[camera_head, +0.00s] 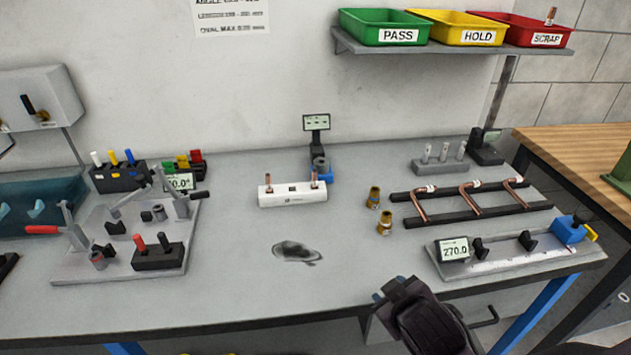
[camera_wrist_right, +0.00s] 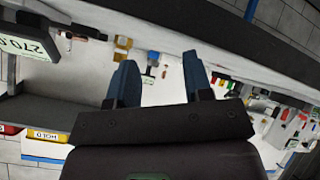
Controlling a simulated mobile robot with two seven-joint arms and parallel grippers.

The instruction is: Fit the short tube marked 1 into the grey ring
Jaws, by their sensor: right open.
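Two short copper tubes, the left one (camera_head: 268,183) and the right one (camera_head: 313,179), stand upright in a white block (camera_head: 292,195) at the middle of the bench. Their number marks are too small to read. A grey ring-like part (camera_head: 320,163) sits on a blue fixture just behind the block's right end; I cannot tell surely that it is the grey ring. My right gripper (camera_head: 382,294) is over the bench's front edge, well in front of the block and apart from it. In the wrist view its two blue fingers (camera_wrist_right: 160,82) are spread with nothing between them. My left gripper is out of view.
Two brass fittings (camera_head: 385,222) stand right of the block. A black rack (camera_head: 470,204) with bent copper tubes and a measuring rail (camera_head: 515,256) are at right. A clamp plate (camera_head: 125,240) is at left.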

